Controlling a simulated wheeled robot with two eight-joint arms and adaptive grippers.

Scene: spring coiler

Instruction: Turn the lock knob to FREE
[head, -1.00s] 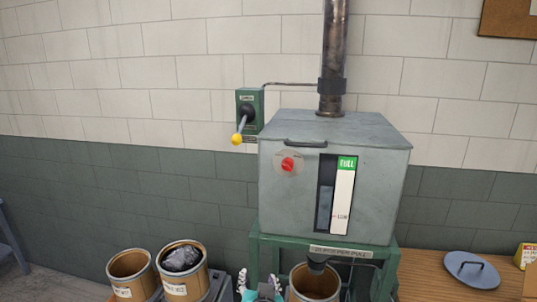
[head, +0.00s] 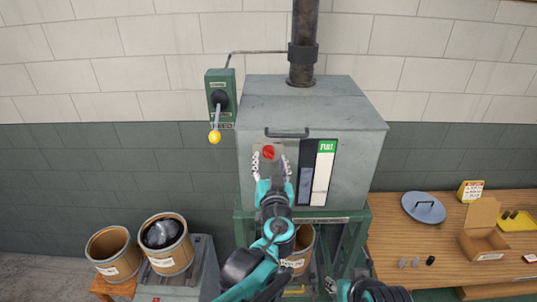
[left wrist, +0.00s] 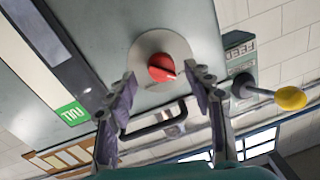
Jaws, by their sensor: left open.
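The red lock knob (head: 268,153) sits on a round pale plate on the front of the grey metal hopper (head: 345,105). In the left wrist view the red knob (left wrist: 162,67) shows near the top centre, with a light pointer mark toward its right side. The plate's lettering is too small to read. My left gripper (head: 270,163) is open, with one finger on each side of the knob; I cannot tell if either touches it. Its fingertips also show in the left wrist view (left wrist: 161,76). My right gripper (head: 345,284) is only partly in view at the bottom edge, its jaws unclear.
A green switch box (head: 220,96) with a yellow-ball lever (head: 214,137) is on the wall to the left. A hopper handle (head: 287,133) is just above the knob. Drums (head: 167,246) stand at lower left.

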